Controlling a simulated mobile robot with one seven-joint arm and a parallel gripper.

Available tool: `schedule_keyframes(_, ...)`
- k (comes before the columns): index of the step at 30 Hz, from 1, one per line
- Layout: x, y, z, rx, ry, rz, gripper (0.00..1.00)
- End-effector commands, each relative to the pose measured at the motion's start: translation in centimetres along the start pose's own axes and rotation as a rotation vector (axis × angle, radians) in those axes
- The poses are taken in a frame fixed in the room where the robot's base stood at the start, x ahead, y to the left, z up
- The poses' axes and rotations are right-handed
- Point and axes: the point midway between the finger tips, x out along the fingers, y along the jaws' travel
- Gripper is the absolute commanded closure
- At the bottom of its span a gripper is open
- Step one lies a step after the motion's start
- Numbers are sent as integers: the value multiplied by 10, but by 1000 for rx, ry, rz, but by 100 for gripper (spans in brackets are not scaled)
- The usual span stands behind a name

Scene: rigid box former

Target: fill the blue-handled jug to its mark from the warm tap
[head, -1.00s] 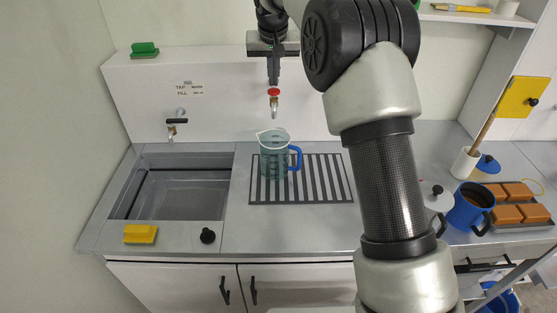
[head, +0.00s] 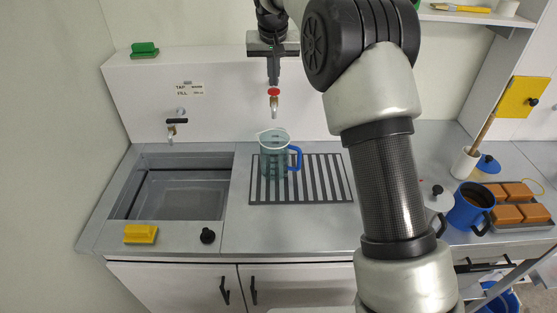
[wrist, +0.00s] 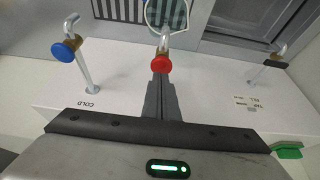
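The clear jug (head: 273,158) with a blue handle (head: 296,158) stands upright on the slatted drainer, below the red-knobbed tap (head: 274,104). Its body looks bluish; I cannot make out the mark or a water level. Only part of the jug's rim (wrist: 150,18) shows in the wrist view. My gripper (head: 274,82) is at the red knob, with its fingers together. In the wrist view the fingertips (wrist: 160,76) meet the red knob (wrist: 161,64); whether they press it is unclear. No water stream is discernible.
A blue-knobbed tap (wrist: 63,50) is marked COLD. A black-levered tap (head: 175,122) is over the sink (head: 180,195). A small sign (head: 190,88) reads TAP and FILL, its rest too small. A yellow sponge (head: 141,233) lies at front; a blue mug (head: 468,208) stands right.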

Motion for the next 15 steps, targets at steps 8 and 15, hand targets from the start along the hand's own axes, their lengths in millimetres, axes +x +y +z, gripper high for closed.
schedule_keyframes(8, 9, 0, 4, 0, -1, 0, 100)
schedule_keyframes(15, 18, 0, 8, 0, -1, 0, 100)
